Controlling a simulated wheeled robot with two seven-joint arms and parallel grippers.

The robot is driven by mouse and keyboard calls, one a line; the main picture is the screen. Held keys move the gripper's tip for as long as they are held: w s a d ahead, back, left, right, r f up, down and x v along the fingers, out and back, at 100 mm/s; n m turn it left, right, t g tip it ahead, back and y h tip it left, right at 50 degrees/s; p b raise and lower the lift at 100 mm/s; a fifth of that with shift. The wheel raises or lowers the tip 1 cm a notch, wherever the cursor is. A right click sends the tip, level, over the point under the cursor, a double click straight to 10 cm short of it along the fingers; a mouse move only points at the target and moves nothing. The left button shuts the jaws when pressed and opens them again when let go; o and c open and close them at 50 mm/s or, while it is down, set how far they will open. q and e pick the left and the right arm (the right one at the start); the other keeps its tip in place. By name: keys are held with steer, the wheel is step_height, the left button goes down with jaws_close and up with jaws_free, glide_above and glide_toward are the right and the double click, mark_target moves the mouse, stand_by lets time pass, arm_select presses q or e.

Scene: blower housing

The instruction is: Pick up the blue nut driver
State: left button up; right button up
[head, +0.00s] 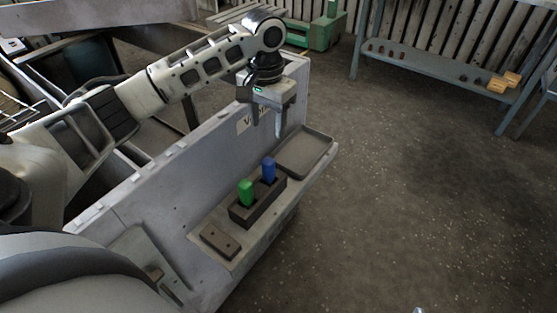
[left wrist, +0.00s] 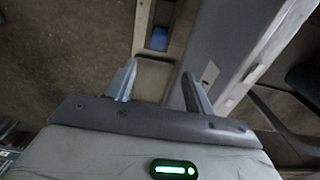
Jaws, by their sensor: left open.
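The blue nut driver (head: 268,170) stands upright in a dark holder block (head: 258,206) on the ledge of the grey housing, with only its blue handle showing. It also shows in the left wrist view as a blue patch (left wrist: 158,39) beyond the fingertips. A green-handled tool (head: 245,191) stands beside it in the same block. My left gripper (head: 266,126) is open and empty, pointing down, above and behind the blue handle in the head view. Its two fingers show apart in the left wrist view (left wrist: 158,78). My right gripper is not in view.
A shallow empty tray (head: 304,152) sits on the ledge just right of the block. A flat dark plate (head: 220,239) lies to its left. The housing wall (head: 170,190) rises behind the ledge. Open floor lies to the right, with a shelf bench (head: 440,70) farther back.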

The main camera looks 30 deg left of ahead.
arm_select(q)
glide_above(268, 171)
steer(key=w+a, duration=0.1)
steer(key=w, duration=0.1)
steer(key=f, duration=0.2)
steer(key=f+b, duration=0.1)
steer(key=f, duration=0.2)
steer(key=shift+s+a+f, duration=0.15)
steer(key=shift+s+f, duration=0.05)
steer(key=shift+f, duration=0.15)
step_height(268, 171, down, 4)
steer(key=shift+r, duration=0.1)
steer(key=shift+f+b, duration=0.2)
steer(key=shift+b, duration=0.1)
step_height(268, 171, down, 5)
steer(key=shift+s+f+b, duration=0.1)
steer(key=shift+b, duration=0.45)
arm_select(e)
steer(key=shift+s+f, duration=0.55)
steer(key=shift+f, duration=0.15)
arm_select(q)
jaws_close()
